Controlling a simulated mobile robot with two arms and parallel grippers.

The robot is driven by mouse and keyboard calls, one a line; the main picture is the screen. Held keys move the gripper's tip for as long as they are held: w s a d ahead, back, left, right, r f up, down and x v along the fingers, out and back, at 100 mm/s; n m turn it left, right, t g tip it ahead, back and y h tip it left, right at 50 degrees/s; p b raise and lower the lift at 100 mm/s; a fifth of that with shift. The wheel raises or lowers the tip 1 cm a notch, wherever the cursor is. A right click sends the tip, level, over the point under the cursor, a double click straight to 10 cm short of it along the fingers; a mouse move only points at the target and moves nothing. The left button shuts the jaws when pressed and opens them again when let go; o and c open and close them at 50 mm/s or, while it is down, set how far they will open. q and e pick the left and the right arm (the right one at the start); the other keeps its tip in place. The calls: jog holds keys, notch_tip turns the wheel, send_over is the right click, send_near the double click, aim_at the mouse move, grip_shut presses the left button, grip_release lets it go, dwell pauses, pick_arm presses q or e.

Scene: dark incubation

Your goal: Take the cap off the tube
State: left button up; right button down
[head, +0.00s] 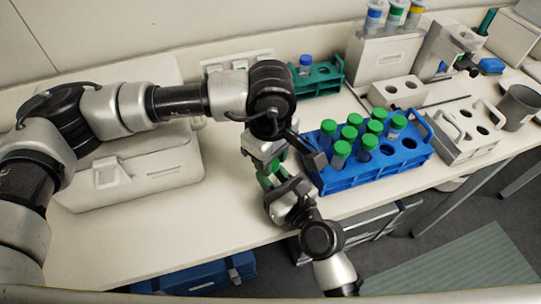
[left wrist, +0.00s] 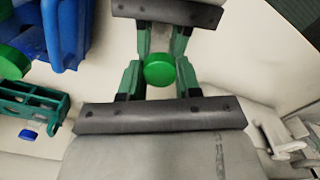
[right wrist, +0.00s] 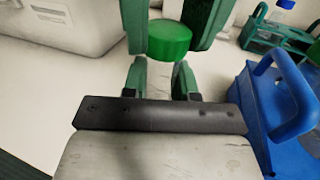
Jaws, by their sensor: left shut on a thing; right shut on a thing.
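The tube's green cap (left wrist: 159,69) sits between the fingertips of my left gripper (left wrist: 160,80), which is shut on it. The cap also shows in the right wrist view (right wrist: 168,40). My right gripper (right wrist: 160,78) is shut on the tube's body just below the cap; its fingers also show in the left wrist view (left wrist: 161,40). The tube's body is mostly hidden by the fingers. In the head view, my left gripper (head: 266,160) and right gripper (head: 278,183) meet in front of the blue rack's left end. I cannot tell any gap between cap and tube.
The blue rack (head: 385,174) holds several green-capped tubes and has some empty holes. A green rack (head: 325,83) with a blue-capped tube stands behind it. A white rack (head: 477,146) and a dark cup (head: 517,107) are at right. A closed light case (head: 150,180) lies at left.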

pick_arm(q)
jog(key=n, duration=1.1)
jog(key=shift+n, duration=0.4)
jog(key=o, duration=1)
jog(key=shift+r, duration=0.15)
